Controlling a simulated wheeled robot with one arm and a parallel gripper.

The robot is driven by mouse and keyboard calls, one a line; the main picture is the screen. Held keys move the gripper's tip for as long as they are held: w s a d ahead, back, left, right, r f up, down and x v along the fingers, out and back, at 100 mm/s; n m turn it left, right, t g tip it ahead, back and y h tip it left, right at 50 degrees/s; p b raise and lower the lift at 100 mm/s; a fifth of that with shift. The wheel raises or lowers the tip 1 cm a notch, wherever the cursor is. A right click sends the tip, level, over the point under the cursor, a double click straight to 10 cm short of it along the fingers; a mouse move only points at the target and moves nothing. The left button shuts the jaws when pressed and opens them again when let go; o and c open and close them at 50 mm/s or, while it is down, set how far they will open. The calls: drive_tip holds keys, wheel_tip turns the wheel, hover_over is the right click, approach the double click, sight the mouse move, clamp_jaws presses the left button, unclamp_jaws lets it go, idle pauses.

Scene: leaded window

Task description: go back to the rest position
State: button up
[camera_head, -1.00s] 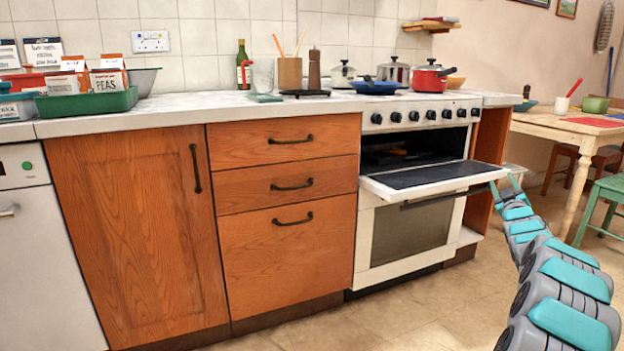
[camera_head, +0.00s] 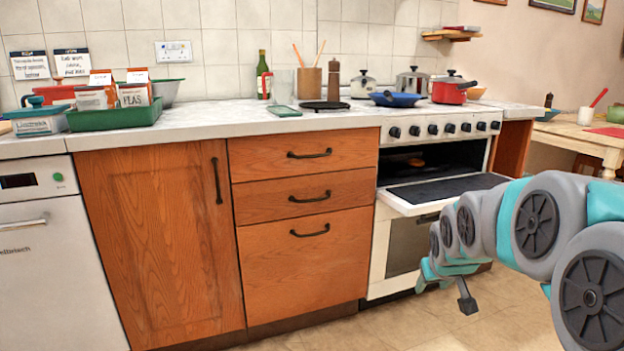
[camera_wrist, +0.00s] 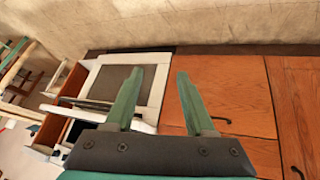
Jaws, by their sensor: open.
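My gripper (camera_head: 445,292) hangs low over the floor, in front of the stove (camera_head: 388,245) in the head view. My bent arm fills the lower right of that view. In the wrist view my gripper (camera_wrist: 160,76) has its two green fingers apart with nothing between them. The oven door (camera_head: 440,192) is folded down and open, above and behind the gripper in the head view. Something small and brownish shows inside the dark oven (camera_head: 416,160).
Wooden drawers (camera_head: 305,262) and a cupboard (camera_head: 160,240) stand left of the stove. The worktop carries a green tray (camera_head: 115,118), a bottle and pans. A red pot (camera_head: 450,93) is on the hob. A wooden table (camera_head: 580,135) stands at the right. Floor at the bottom centre is clear.

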drive_tip(key=s+a+f+g, duration=0.1)
drive_tip(key=s+a+g, duration=0.1)
drive_tip(key=s, duration=1)
drive_tip(key=s+a+f+g+y+p, duration=0.1)
drive_tip(key=s+a+g, duration=0.2)
drive_tip(key=s, duration=0.9)
drive_tip(key=s+a+f+g+p, duration=0.1)
drive_tip(key=s+a+g, duration=0.2)
drive_tip(key=s, duration=0.9)
drive_tip(key=a, duration=0.2)
drive_tip(key=shift+s+a+f+m, duration=0.2)
drive_tip(key=shift+a+f+m, duration=0.1)
drive_tip(key=shift+a+f, duration=0.05)
